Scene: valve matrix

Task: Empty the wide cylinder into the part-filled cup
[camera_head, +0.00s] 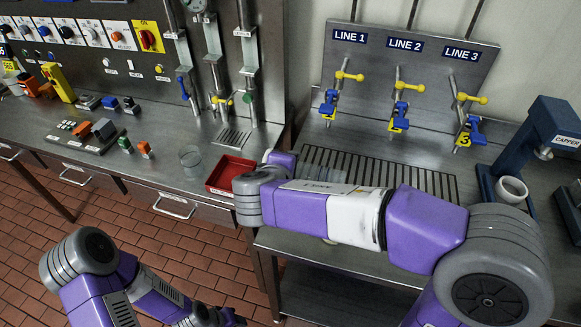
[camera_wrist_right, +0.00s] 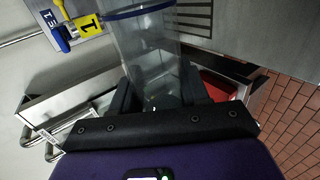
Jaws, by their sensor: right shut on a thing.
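The wide cylinder (camera_wrist_right: 148,48) is clear with a blue rim. In the right wrist view it stands between the dark fingers of my right gripper (camera_wrist_right: 160,92), which is shut on it. Its contents are hard to make out. In the head view my right arm hides the gripper, and a faint clear shape shows just behind the arm. A clear cup (camera_head: 190,159) stands upright on the left counter, apart from the cylinder; its fill level cannot be told.
A red tray (camera_head: 229,174) lies right of the cup, near the counter's edge. Three yellow-handled valves stand over a slotted drain (camera_head: 378,175) on the right bench. A blue capper (camera_head: 532,150) with a white ring is at far right. Several small blocks lie left of the cup.

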